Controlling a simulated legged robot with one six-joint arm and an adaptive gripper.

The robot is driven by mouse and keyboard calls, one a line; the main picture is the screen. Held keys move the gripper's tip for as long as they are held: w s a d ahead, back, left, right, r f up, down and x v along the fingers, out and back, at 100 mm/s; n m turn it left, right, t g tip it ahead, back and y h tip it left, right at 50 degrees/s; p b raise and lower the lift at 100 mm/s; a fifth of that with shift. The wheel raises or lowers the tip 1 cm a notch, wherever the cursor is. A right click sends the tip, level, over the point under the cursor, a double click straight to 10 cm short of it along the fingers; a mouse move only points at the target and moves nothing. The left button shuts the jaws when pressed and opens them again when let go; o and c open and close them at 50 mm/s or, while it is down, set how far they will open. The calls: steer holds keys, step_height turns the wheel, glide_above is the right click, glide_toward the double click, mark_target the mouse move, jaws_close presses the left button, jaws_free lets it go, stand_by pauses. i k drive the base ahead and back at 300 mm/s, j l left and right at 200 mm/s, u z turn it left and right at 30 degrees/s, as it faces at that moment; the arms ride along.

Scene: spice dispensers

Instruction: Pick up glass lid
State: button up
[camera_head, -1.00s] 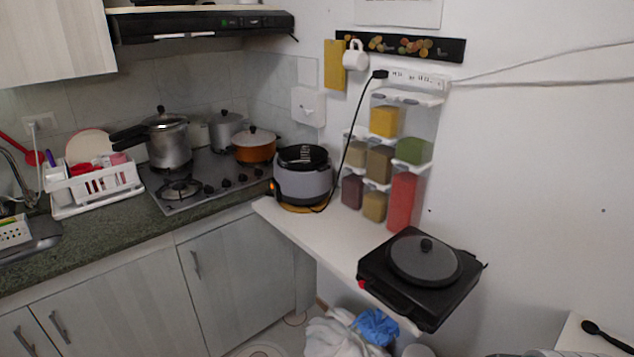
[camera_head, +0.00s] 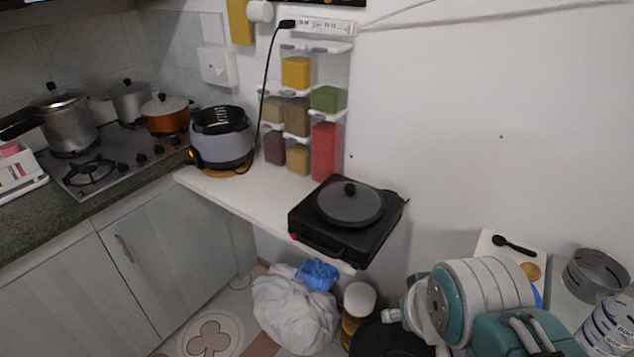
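A round, grey, see-through-looking lid (camera_head: 348,207) with a black knob lies flat on a black square appliance (camera_head: 330,245) at the middle of the view. It looks like the glass lid. The appliance stands at the near end of a narrow white shelf (camera_head: 240,196). Another lid, pale with a dark knob (camera_head: 164,102), sits on an orange pot (camera_head: 165,120) on the stove. My gripper is not in view.
A grey cooker (camera_head: 222,145) and stacked spice dispensers (camera_head: 325,150) stand behind the appliance, along the wall. A black cord (camera_head: 268,90) hangs near them. A white bag (camera_head: 290,310) lies below the shelf. A teal and white machine (camera_head: 480,295) stands at lower right.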

mark_target(353, 205)
steer(key=j+z, duration=0.1)
steer(key=j, duration=0.5)
steer(key=k+j, duration=0.15)
steer(key=j, duration=0.45)
steer(key=i+j+z, duration=0.1)
steer(key=j, duration=0.25)
steer(key=i+j+z, duration=0.1)
steer(key=i+j, duration=0.2)
steer(key=i+z, duration=0.15)
steer(key=i, duration=0.5)
